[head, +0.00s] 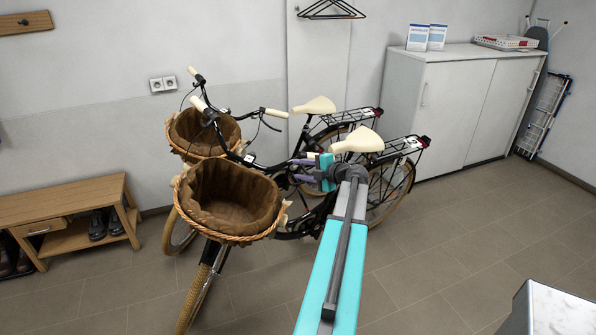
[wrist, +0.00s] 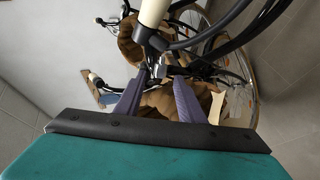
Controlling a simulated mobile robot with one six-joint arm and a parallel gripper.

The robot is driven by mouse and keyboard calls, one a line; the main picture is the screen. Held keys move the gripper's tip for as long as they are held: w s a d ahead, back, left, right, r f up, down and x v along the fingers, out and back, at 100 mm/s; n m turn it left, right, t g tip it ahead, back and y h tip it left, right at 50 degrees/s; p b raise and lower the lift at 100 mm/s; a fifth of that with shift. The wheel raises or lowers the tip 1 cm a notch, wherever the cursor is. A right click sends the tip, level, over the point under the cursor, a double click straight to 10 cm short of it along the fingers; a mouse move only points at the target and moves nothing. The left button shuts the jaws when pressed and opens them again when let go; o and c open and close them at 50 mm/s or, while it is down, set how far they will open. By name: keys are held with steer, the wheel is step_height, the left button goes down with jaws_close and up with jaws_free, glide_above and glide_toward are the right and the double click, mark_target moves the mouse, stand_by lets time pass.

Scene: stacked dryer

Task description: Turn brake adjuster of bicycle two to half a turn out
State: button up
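Two black bicycles with wicker baskets stand side by side. The nearer bicycle (head: 205,285) has a brown-lined basket (head: 232,200) and a cream saddle (head: 357,141). The farther bicycle (head: 335,132) is partly hidden behind it. I cannot read a number on either. My gripper (head: 296,170) is at the nearer bicycle's handlebar, by its right-hand cream grip. In the wrist view, the purple fingers of my gripper (wrist: 161,76) are apart. The cream grip (wrist: 153,12) and dark brake lever mount (wrist: 150,40) lie just beyond them. The brake adjuster is too small to make out for certain.
A wooden shoe bench (head: 65,215) stands at the left wall. A white cabinet (head: 455,100) stands at the back right, with a folded ironing board (head: 537,75) beside it. A pale box-like top (head: 560,310) is at bottom right.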

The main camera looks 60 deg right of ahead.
steer(key=b+v, duration=0.2)
steer(key=v, duration=1)
steer(key=shift+b, duration=0.3)
steer(key=shift+d, duration=0.15)
